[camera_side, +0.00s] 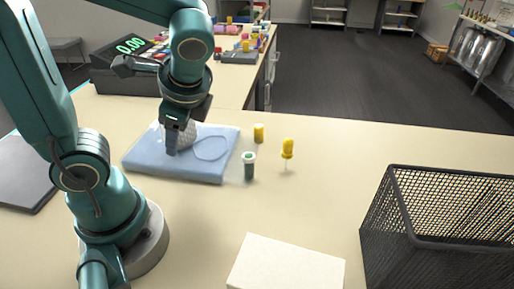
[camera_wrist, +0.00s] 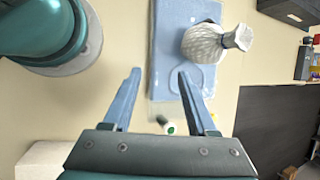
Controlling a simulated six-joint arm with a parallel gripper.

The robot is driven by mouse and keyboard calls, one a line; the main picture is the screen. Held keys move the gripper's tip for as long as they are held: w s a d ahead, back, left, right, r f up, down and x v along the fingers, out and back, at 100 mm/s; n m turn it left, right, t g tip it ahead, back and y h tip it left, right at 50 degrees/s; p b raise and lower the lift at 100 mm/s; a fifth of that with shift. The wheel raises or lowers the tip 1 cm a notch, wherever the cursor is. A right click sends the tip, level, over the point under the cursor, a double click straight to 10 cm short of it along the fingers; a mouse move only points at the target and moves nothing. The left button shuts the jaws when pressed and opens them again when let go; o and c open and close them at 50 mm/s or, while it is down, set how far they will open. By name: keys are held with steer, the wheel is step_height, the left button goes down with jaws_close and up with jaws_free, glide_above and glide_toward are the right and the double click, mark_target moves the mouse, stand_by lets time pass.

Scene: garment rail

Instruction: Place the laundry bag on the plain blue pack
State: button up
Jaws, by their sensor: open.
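The laundry bag (camera_wrist: 203,43) is white and textured, with a gathered neck at the right in the wrist view. It lies on the blue pack (camera_wrist: 163,55), overlapping its right edge there. In the side view the bag (camera_side: 188,137) is partly hidden behind my gripper (camera_side: 173,140), which is low over the pack (camera_side: 150,160). A thin loop outline shows on the pack; I cannot tell whether it is a cord or a marking. In the wrist view my gripper (camera_wrist: 159,74) is open, with nothing between its fingers. The bag is beyond the right fingertip, apart from it in that picture.
A white block (camera_side: 286,264) is at the front, a black mesh basket (camera_side: 402,225) at the right. The table between them is clear.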

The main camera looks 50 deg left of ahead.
steer(key=d+r+n+t+h, duration=0.2)
steer(key=d+n+t+h, duration=0.4)
steer(key=d+n, duration=0.2)
steer(key=shift+w+d+r+n, duration=0.25)
steer(key=shift+w+d+n, duration=0.05)
steer(key=shift+w+n, duration=0.15)
